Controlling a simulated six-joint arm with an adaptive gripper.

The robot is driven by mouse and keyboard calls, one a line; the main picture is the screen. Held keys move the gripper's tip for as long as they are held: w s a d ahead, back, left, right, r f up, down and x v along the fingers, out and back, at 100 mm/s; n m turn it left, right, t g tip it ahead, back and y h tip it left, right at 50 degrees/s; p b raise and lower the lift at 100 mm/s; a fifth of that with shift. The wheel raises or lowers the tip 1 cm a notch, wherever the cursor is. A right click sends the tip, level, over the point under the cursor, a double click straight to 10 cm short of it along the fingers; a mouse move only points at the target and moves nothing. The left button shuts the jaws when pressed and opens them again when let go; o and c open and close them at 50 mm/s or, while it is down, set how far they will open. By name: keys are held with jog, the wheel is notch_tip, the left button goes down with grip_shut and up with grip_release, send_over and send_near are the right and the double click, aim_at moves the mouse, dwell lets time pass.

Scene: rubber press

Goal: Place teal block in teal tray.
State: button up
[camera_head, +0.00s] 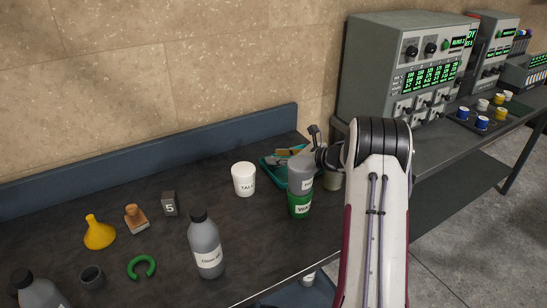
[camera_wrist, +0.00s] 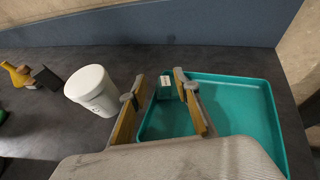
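The teal tray (camera_wrist: 245,105) lies on the dark bench. In the head view only its left part (camera_head: 270,163) shows beside my arm and the bottles. A small teal block (camera_wrist: 165,88) with a pale top or label is over the tray's far left corner, between my fingers in the wrist view. I cannot tell whether it rests on the tray floor. My gripper (camera_wrist: 160,82) is over the tray's left side, its two yellow-padded fingers apart. A gap shows between the block and the left finger; the block looks close to the right finger. The head view hides the block.
A white tub (camera_head: 243,179) stands left of the tray. A grey bottle (camera_head: 206,245), yellow funnel (camera_head: 99,233) and green ring (camera_head: 141,267) are farther left. A blue ledge (camera_wrist: 170,24) runs behind.

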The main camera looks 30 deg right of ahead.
jog(key=v, duration=0.9)
jog(key=shift+d, duration=0.15)
jog(key=shift+s+r, duration=0.1)
jog(key=shift+r, duration=0.05)
dwell(0.5)
notch_tip(320, 180, up, 13)
jog(key=w+a+m+t+h, duration=0.1)
jog(key=w+a+m+h, duration=0.3)
jog(key=m, duration=0.6)
jog(key=s+a+r+m+g+h, duration=0.1)
jog(key=s+a+r+m+h, duration=0.35)
jog(key=s+r+m, duration=0.5)
jog(key=s+a+f+m+g+y, duration=0.1)
jog(key=s+a+f+m+g, duration=0.1)
jog(key=s+a+m, duration=0.5)
jog(key=s+a+f+m+g+y, duration=0.1)
jog(key=s+a+f+m, duration=0.4)
jog(key=s, duration=0.9)
jog(key=s+a+f+m+g+y, duration=0.1)
jog(key=s+a+f+m+g, duration=0.2)
jog(key=s+a+m, duration=0.6)
jog(key=s+a+g, duration=0.1)
jog(key=s+a, duration=0.1)
jog(key=shift+s+f, duration=0.3)
jog(key=shift+f, duration=0.1)
